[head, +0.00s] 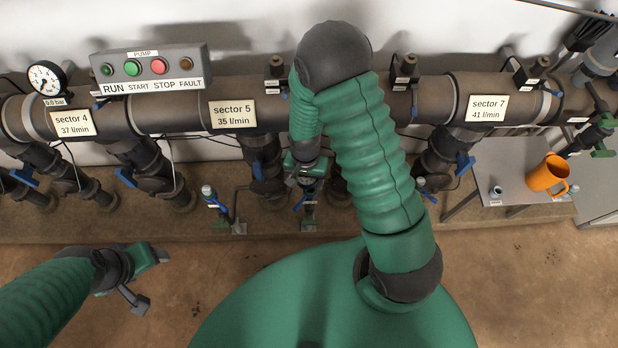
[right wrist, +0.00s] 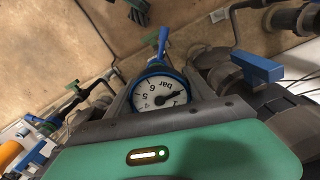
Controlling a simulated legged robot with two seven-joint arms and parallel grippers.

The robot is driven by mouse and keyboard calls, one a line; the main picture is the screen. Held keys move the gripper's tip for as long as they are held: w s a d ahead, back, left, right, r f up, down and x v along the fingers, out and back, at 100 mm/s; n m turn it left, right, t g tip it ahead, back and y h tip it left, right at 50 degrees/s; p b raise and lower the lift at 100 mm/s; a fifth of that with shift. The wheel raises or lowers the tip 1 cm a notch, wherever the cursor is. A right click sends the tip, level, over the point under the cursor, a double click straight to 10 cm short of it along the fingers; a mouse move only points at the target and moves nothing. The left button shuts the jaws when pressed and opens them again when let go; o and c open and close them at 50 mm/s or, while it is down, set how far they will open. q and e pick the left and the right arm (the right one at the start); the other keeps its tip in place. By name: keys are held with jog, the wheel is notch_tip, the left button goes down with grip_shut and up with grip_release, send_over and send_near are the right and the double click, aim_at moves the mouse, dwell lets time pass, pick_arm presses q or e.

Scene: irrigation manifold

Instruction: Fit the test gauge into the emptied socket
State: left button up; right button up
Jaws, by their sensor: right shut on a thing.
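The test gauge (right wrist: 160,94), with a blue rim and a white dial marked "bar", shows in the right wrist view. My right gripper (right wrist: 163,108) is shut on it. In the head view my right gripper (head: 306,172) is in front of the pipe, above a small standpipe with a blue lever (head: 309,201). In the head view I cannot clearly make out the gauge at the gripper. I cannot tell which socket is emptied, or whether the gauge touches one. My left gripper (head: 147,279) is open and empty over the floor at lower left.
The main pipe (head: 185,106) crosses the back with valves and sector labels. Similar standpipes stand left (head: 209,194) and right (head: 421,185). A pump panel (head: 150,68) and another gauge (head: 46,78) are upper left.

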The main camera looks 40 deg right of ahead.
jog(key=shift+d+f, duration=0.25)
jog(key=shift+d, duration=0.65)
jog(key=shift+d+f, duration=0.2)
jog(key=shift+d, duration=0.15)
jog(key=shift+s+a+r, duration=0.1)
jog(key=shift+a, duration=0.35)
jog(key=shift+d+f, duration=0.2)
jog(key=shift+a, duration=0.25)
pick_arm(q)
jog(key=shift+d+r, duration=0.1)
jog(key=shift+d, duration=0.25)
pick_arm(e)
jog(key=shift+a, duration=0.15)
pick_arm(q)
jog(key=shift+d, duration=0.25)
pick_arm(e)
jog(key=shift+f, duration=0.2)
pick_arm(q)
jog(key=shift+a, duration=0.1)
